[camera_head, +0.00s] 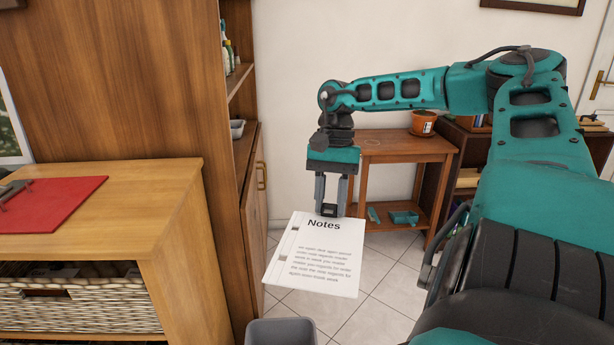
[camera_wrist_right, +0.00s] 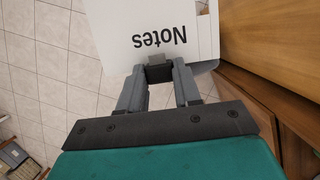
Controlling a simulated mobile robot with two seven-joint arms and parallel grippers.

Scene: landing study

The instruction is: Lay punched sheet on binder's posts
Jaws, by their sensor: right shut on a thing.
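The punched sheet (camera_head: 318,262) is white, headed "Notes", with lines of print below. My right gripper (camera_head: 330,210) is shut on its top edge and holds it in the air, over the floor. In the right wrist view the sheet (camera_wrist_right: 165,20) shows upside down beyond the fingertips of the right gripper (camera_wrist_right: 159,72). The red binder (camera_head: 55,205) lies open on the wooden cabinet at the left, with grey metal hardware (camera_head: 12,192) at the picture's left edge. Its posts are too small to tell apart. My left gripper is not in view.
The wooden cabinet (camera_head: 170,205) has a bare top right of the binder and a wicker basket (camera_head: 80,305) below. A tall wooden cupboard (camera_head: 225,160) stands behind it. A grey bin (camera_head: 281,332) is on the floor below the sheet. A small table (camera_head: 400,147) stands at the back.

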